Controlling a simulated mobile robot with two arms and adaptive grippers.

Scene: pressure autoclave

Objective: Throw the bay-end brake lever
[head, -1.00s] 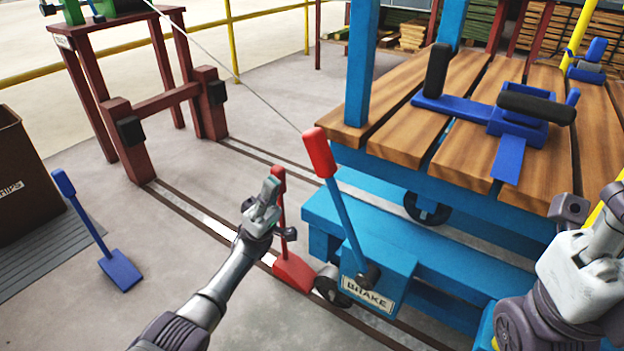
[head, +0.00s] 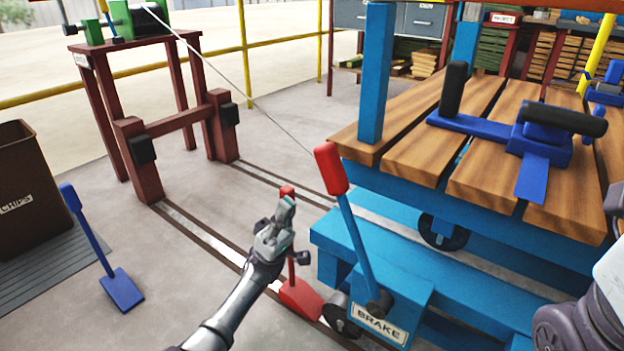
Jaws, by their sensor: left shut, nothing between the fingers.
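The brake lever (head: 356,235) has a blue shaft and a red grip. It rises from a blue box with a "BRAKE" label (head: 382,325) at the cart's near corner and leans up and left. My left gripper (head: 284,212) is shut and empty, left of the lever and apart from it in the picture. It partly covers a smaller red lever (head: 300,298) with a red foot on the floor; whether they touch I cannot tell. My right gripper is only partly in view at the right edge (head: 612,212), its fingers cut off.
The blue cart has a plank deck (head: 420,150) with blue clamps (head: 545,135). Floor rails (head: 205,232) run to a dark red stand (head: 135,180) with a cable. A blue floor lever (head: 122,290) and a brown chips bin (head: 30,220) are at left.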

